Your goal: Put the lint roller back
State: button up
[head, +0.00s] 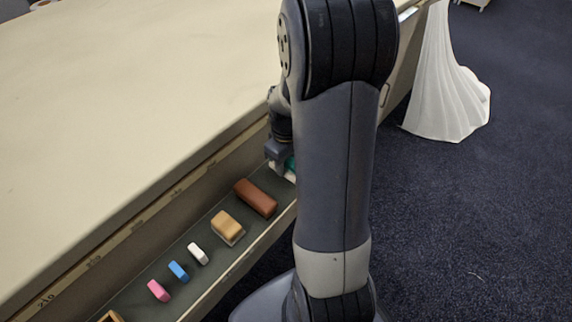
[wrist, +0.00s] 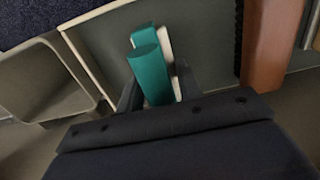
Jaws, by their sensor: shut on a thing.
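A teal block-like thing with a white strip along one side, which I take to be the lint roller (wrist: 150,68), is between the two fingers of my gripper (wrist: 157,88) in the wrist view. The fingers are shut on it. In the head view my gripper (head: 279,158) is at the far visible part of the long tray (head: 213,220), and only a small teal and white bit of the held thing shows. My arm hides the rest. I cannot tell whether it touches the tray floor.
The tray along the table's (head: 110,90) edge holds a brown block (head: 256,198), a tan block (head: 227,228), a white piece (head: 198,253), a blue piece (head: 178,271) and a pink piece (head: 158,290). A grey open bin (wrist: 45,80) shows in the wrist view. A white draped cloth (head: 445,85) stands beyond.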

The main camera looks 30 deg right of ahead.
jog(key=shift+f, duration=0.35)
jog(key=shift+f, duration=0.1)
jog(key=shift+f, duration=0.15)
jog(key=o, duration=1)
jog(key=shift+o, duration=0.2)
notch_tip(320, 180, up, 13)
jog(key=shift+f+p, duration=0.2)
jog(key=shift+p, duration=1)
